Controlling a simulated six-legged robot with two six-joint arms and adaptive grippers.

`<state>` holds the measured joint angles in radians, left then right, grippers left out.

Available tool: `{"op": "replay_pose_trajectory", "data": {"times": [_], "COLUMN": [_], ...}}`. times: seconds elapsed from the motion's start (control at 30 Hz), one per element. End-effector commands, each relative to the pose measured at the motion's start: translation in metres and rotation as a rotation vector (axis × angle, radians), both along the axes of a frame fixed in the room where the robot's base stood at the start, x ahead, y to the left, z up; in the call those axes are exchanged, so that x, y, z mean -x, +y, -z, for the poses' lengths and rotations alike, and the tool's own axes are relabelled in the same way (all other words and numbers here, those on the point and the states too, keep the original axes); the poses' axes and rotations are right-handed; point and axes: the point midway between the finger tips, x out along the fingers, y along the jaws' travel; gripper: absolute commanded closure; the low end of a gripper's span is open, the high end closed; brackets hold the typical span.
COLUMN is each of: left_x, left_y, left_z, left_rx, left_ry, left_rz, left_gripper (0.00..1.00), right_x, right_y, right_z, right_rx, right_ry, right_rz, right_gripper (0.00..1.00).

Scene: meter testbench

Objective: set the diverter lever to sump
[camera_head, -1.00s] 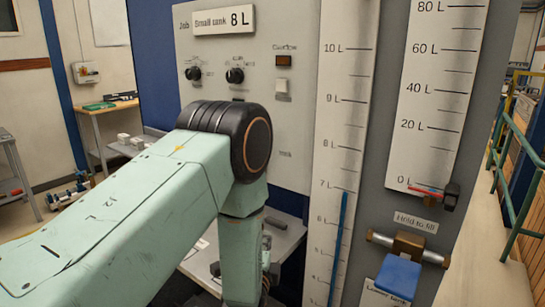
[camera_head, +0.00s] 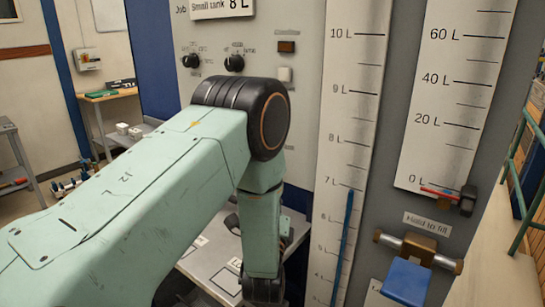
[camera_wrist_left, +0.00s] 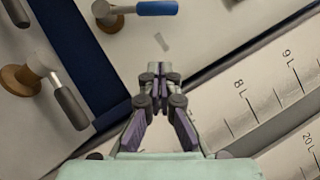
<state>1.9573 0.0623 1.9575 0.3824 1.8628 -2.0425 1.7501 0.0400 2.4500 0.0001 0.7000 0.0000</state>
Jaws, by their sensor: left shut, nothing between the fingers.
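My left gripper (camera_wrist_left: 160,78) is shut and empty in the wrist view, in front of the panel. In the head view its arm comes in from the left and bends down; the fingers are out of sight. In the wrist view a lever with a blue handle (camera_wrist_left: 155,8) is above the fingertips at the top edge. A lever with a grey handle (camera_wrist_left: 70,105) on a round brown base is at the left. Both are apart from the fingers. No readable label shows which is the diverter lever. My right gripper is not in view.
A tall scale (camera_head: 352,120) shows a blue column near 7 L. A second scale (camera_head: 455,100) has a red pointer near 0 L. A blue paddle (camera_head: 406,280) hangs under the "Hold to fill" label (camera_head: 427,223). Two black knobs (camera_head: 234,63) are on the panel.

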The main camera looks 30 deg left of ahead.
Motion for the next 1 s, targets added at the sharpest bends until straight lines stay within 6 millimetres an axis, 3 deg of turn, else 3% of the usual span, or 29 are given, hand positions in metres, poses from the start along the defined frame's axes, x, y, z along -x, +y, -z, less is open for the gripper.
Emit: {"op": "replay_pose_trajectory", "data": {"times": [0.17,0.63,0.8,1.0], "left_x": [-0.015,-0.093,-0.097,-0.1], "left_y": [0.008,0.045,0.066,0.076], "left_z": [-0.006,-0.03,-0.042,-0.048], "left_rx": [0.004,0.002,0.003,0.002], "left_ry": [-0.004,-0.004,0.0,-0.001], "left_rz": [-0.002,0.0,-0.002,0.001], "left_gripper": [1.0,1.0,1.0,1.0], "right_x": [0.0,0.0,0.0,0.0], "right_y": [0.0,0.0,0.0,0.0], "right_z": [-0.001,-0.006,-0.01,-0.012], "right_rx": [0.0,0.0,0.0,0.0], "right_ry": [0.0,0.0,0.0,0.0], "right_rz": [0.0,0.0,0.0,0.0], "right_gripper": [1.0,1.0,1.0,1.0]}}
